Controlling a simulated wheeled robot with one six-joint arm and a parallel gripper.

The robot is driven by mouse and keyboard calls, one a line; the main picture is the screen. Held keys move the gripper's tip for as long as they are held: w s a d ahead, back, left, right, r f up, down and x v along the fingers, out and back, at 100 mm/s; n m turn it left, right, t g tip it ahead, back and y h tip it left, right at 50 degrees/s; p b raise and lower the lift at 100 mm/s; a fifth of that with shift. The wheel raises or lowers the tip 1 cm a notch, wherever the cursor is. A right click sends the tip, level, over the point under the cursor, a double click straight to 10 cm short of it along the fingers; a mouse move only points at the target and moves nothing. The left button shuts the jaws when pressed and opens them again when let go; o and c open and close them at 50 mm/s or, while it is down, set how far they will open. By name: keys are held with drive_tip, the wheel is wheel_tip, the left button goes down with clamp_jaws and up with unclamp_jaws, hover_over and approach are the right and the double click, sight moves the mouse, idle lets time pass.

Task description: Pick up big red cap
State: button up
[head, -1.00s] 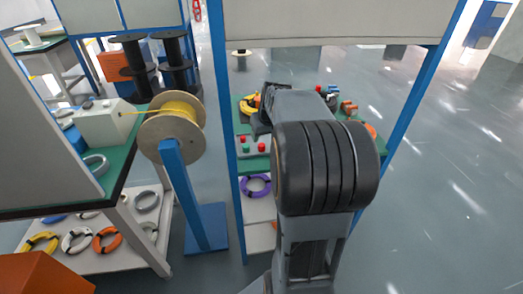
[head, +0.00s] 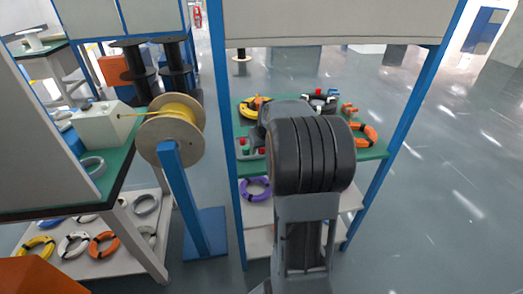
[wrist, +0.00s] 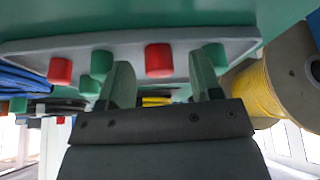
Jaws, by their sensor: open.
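A red cap (wrist: 159,60), the largest-looking in the wrist view, stands on a grey panel (wrist: 25,48). A smaller-looking red cap (wrist: 60,71) is left of it, with green caps (wrist: 101,62) (wrist: 215,55) on either side. My gripper (wrist: 161,68) is open, with its two fingers spread either side of the larger red cap in the picture. Nothing shows between the fingers as gripped, and I cannot tell the depth gap. In the head view red caps (head: 243,141) show on the panel, partly beside my arm, which hides my gripper.
The panel lies on a green-topped table (head: 370,152) framed by blue posts (head: 396,150). Yellow (head: 250,108) and orange (head: 368,136) coils lie on it. A yellow cable spool (head: 172,130) stands left on a blue stand. It also shows at the right in the wrist view (wrist: 262,88).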

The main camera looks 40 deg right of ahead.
drive_tip(key=shift+c, duration=0.4)
drive_tip(key=c, duration=0.9)
drive_tip(key=shift+r, duration=0.6)
wheel_tip(320, 180, up, 2)
drive_tip(key=shift+r+p, duration=0.15)
drive_tip(key=shift+p, duration=0.35)
drive_tip(key=s+r+p, duration=0.2)
drive_tip(key=s+r, duration=0.7)
drive_tip(key=s, duration=0.5)
drive_tip(key=shift+a+r, duration=0.25)
drive_tip(key=shift+a, duration=0.1)
